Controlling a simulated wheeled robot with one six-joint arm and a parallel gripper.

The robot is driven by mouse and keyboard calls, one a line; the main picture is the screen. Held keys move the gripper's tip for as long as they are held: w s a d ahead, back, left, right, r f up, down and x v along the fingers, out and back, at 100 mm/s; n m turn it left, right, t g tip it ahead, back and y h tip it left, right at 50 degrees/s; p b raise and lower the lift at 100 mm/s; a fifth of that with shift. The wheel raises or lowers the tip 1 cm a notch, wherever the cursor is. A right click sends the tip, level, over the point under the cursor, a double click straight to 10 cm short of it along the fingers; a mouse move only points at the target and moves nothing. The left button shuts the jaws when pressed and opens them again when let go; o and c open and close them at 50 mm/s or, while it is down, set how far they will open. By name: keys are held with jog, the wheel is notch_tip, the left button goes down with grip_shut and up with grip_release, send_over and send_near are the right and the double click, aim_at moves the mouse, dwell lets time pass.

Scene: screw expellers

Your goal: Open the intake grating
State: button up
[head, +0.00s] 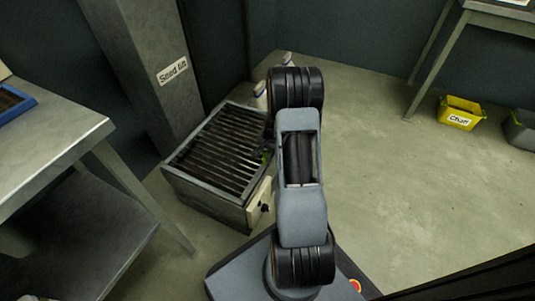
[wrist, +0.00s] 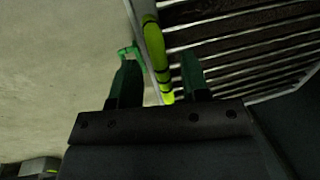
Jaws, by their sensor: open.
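The intake is a low metal box whose dark, slatted grating (head: 216,148) lies flat across its top, apparently closed. In the wrist view the grating bars (wrist: 240,45) fill the upper right. A yellow-green handle (wrist: 154,48) with dark bands runs along the grating's edge. My gripper (wrist: 158,68) is open, with one dark green finger on each side of the handle's line; I cannot tell whether either finger touches it. A lighter green piece shows beside the left fingertip. In the head view my arm hides most of the gripper, and only a bit of the green handle (head: 266,157) shows.
A column labelled "Seed lift" (head: 145,75) stands behind the box. A steel table (head: 60,140) is at left. A pale panel with a black knob (head: 264,208) is on the box front. A yellow bin (head: 459,112) stands at right. Floor right of my arm is clear.

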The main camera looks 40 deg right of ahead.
jog(key=shift+f, duration=0.3)
grip_shut()
dwell(0.3)
